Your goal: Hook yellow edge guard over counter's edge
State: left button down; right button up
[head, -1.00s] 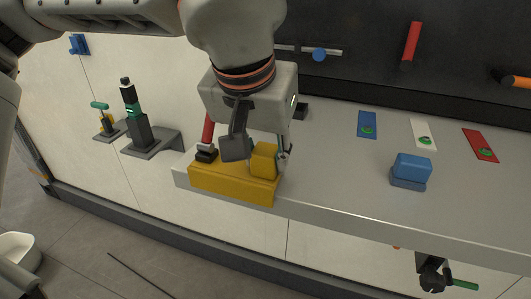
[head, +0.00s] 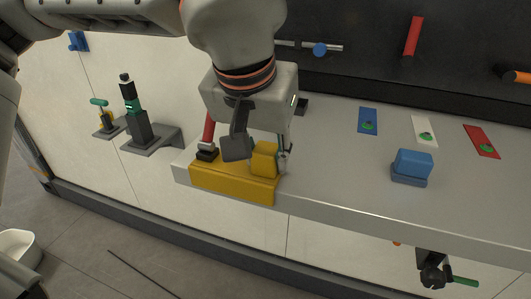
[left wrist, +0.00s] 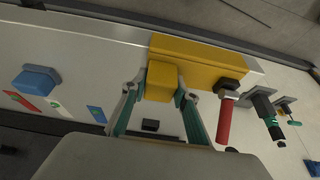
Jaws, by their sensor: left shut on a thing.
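The yellow edge guard (head: 232,185) lies along the counter's (head: 340,204) front edge near its left end. Its top is on the counter and its front face hangs down over the edge. A yellow block-shaped grip (head: 264,160) stands up from its top. My left gripper (head: 262,156) comes down from above and is shut on this grip. In the left wrist view the grip (left wrist: 162,80) sits between the two fingers (left wrist: 160,92), with the guard's long body (left wrist: 205,62) beyond it. I cannot tell whether the guard is fully seated. My right gripper is not in view.
A blue block (head: 413,163) and blue, white and red cards (head: 368,121) lie to the right. Counter between guard and blue block is clear.

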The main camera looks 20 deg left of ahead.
pick_arm(q)
jog(key=shift+w, duration=0.2)
dwell(0.4)
jog(key=c, duration=1.5)
grip_release()
jog(key=v, duration=1.2)
